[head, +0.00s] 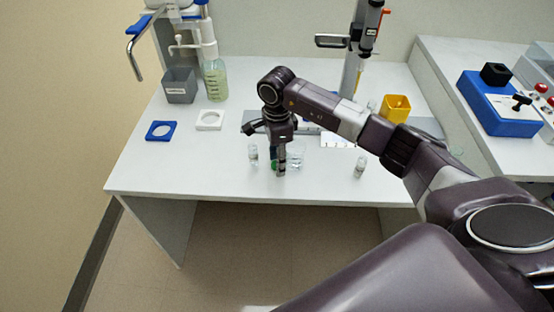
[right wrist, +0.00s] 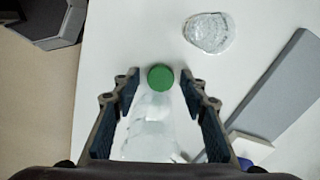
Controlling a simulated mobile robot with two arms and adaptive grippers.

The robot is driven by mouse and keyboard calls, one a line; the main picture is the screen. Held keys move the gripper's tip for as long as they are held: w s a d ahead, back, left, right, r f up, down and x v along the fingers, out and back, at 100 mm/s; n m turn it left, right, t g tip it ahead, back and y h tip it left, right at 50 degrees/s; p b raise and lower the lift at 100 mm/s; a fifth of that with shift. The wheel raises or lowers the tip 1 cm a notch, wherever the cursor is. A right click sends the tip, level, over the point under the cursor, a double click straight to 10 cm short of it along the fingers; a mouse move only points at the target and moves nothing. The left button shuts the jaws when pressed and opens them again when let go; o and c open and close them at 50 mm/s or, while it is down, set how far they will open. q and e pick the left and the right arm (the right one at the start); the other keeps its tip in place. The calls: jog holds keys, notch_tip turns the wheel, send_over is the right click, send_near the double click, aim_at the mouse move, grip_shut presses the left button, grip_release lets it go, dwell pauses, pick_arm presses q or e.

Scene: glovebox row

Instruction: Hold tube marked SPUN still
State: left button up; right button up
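A tube with a green cap (right wrist: 160,77) stands between the fingers of my right gripper (right wrist: 159,88) in the right wrist view. A gap shows on each side of the cap, so the fingers are open around it and apart from it. Its clear body runs toward the lower edge of that view. In the head view my right gripper (head: 281,168) points down low over the bench front, and a bit of green shows beside its fingers. No SPUN marking can be read. My left gripper is in neither view.
A clear beaker (head: 296,158) stands close to the right of the gripper. Small vials stand left (head: 253,153) and right (head: 360,167).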

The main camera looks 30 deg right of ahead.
notch_tip(320, 180, up, 12)
jog(key=p, duration=0.7)
